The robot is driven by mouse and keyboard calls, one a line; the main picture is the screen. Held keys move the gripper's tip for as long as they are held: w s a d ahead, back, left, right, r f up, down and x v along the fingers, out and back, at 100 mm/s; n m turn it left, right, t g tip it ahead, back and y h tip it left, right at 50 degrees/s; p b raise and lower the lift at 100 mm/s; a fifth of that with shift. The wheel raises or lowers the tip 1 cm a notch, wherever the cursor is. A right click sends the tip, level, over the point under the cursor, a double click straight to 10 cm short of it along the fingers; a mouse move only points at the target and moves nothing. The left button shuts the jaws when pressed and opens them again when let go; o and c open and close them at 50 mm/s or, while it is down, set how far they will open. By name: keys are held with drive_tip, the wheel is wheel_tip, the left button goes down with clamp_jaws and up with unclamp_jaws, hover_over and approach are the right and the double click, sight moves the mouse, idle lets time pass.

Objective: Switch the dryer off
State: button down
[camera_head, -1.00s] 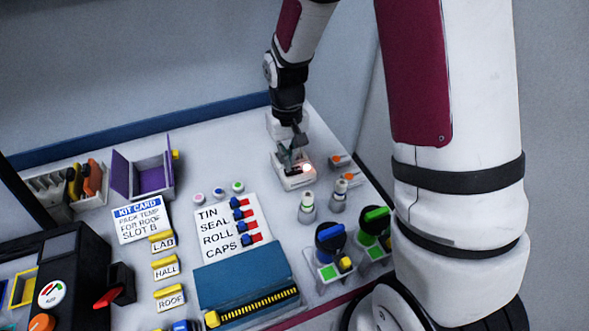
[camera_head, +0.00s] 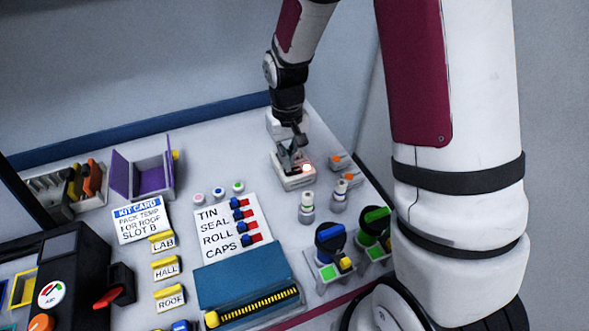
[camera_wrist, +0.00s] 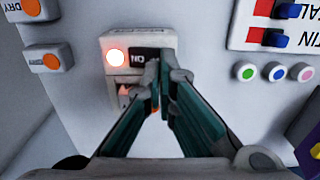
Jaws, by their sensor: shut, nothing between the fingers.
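A small white box (camera_head: 295,183) with a lit lamp stands under my gripper in the head view; it seems to be the dryer. In the wrist view, the box (camera_wrist: 113,42) shows a glowing red-white lamp (camera_wrist: 116,57), a black label (camera_wrist: 146,57) I cannot read surely, and a red-orange switch part (camera_wrist: 125,92). My gripper (camera_wrist: 160,68) is shut and empty, its tips over the label's edge beside the switch part. Whether they touch the box is unclear. The fingers hide part of its face. My gripper (camera_head: 290,163) also shows in the head view.
Two small bottles (camera_head: 307,207) stand in front. A label card (camera_head: 215,232) with blue-red pieces lies front left.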

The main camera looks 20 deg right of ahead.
drive_tip(key=shift+f+b, duration=0.9)
drive_tip(key=shift+f, duration=0.45)
idle(0.6)
drive_tip(key=shift+r+p, duration=2.8)
drive_tip(key=shift+r, duration=0.75)
